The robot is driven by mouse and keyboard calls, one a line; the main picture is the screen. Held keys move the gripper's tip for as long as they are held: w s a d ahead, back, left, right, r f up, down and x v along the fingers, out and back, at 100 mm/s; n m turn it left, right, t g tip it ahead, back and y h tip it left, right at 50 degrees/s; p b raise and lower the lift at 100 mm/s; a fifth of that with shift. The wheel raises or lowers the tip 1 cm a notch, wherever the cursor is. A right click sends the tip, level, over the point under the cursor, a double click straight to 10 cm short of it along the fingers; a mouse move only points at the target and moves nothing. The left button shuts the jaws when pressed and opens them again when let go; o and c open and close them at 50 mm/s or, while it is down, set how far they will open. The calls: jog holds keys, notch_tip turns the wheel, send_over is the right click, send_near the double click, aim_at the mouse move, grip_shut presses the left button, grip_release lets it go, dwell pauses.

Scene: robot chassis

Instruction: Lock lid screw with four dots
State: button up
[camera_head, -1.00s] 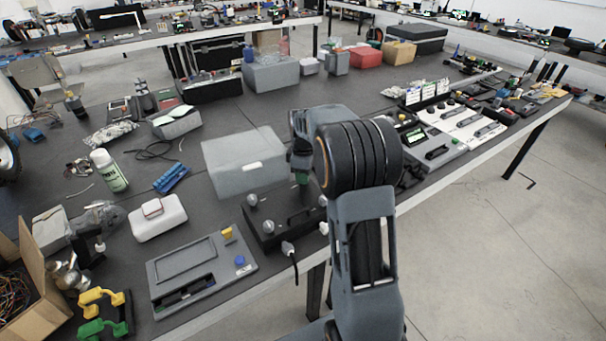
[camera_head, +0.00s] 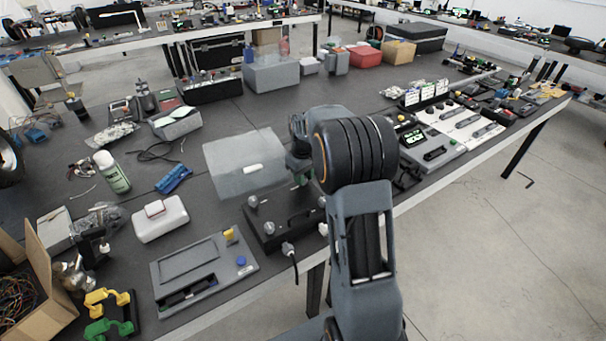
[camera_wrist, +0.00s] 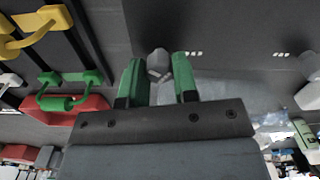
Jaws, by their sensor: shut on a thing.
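In the wrist view my gripper (camera_wrist: 159,60) has green fingers on both sides of a pale grey lid screw (camera_wrist: 158,66) and is shut on it. Several white dots lie beside this screw on a dark surface (camera_wrist: 235,25). Another pale screw (camera_wrist: 310,66) shows at the right edge, with another group of dots to its left. In the head view the black box (camera_head: 272,236) with pale knobs sits near the table's front edge. The screw's exact turn cannot be told.
A grey box (camera_head: 235,178) with a white handle stands behind the black box. A grey tray-like panel (camera_head: 195,260) with a blue button lies to its left. Yellow and green handles (camera_head: 105,312) stand at the lower left. A white case (camera_head: 160,222) lies behind the panel.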

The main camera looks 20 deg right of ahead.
jog(key=m+p, duration=0.1)
jog(key=m, duration=0.4)
jog(key=shift+m, duration=0.3)
jog(key=m, duration=0.5)
jog(key=shift+p, duration=0.3)
jog(key=shift+m, duration=0.4)
jog(key=o, duration=0.9)
jog(key=shift+r, duration=0.1)
notch_tip(320, 180, up, 14)
jog(key=shift+f+p, duration=0.15)
jog(key=shift+p, duration=0.15)
